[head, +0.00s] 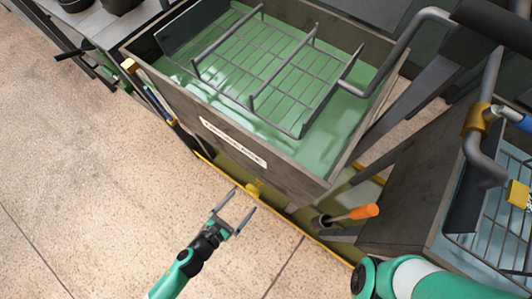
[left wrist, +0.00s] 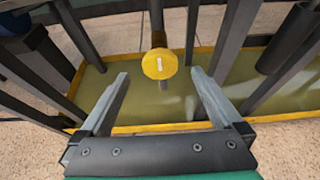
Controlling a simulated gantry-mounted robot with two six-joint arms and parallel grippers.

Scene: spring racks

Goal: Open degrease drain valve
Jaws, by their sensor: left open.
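The degrease tank (head: 300,160) is a dark-walled tank of green liquid with a label on its front. A yellow round drain valve knob with a white mark (left wrist: 160,64) hangs under it, above a yellow-edged drip tray (left wrist: 205,124). In the head view the yellow knob (head: 254,188) shows low at the tank's front. My left gripper (head: 238,200) is open and empty, its fingers pointing at the knob. In the left wrist view the knob is ahead of and between the two fingertips (left wrist: 160,75), apart from both. My right gripper does not show.
A wire rack (head: 265,75) sits in the green tank. An orange-handled tool (head: 350,215) stands in a dark holder by the drip tray. A second tank with a rack (head: 505,232) is at the right. Dark frame legs flank the knob. The floor at the left is clear.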

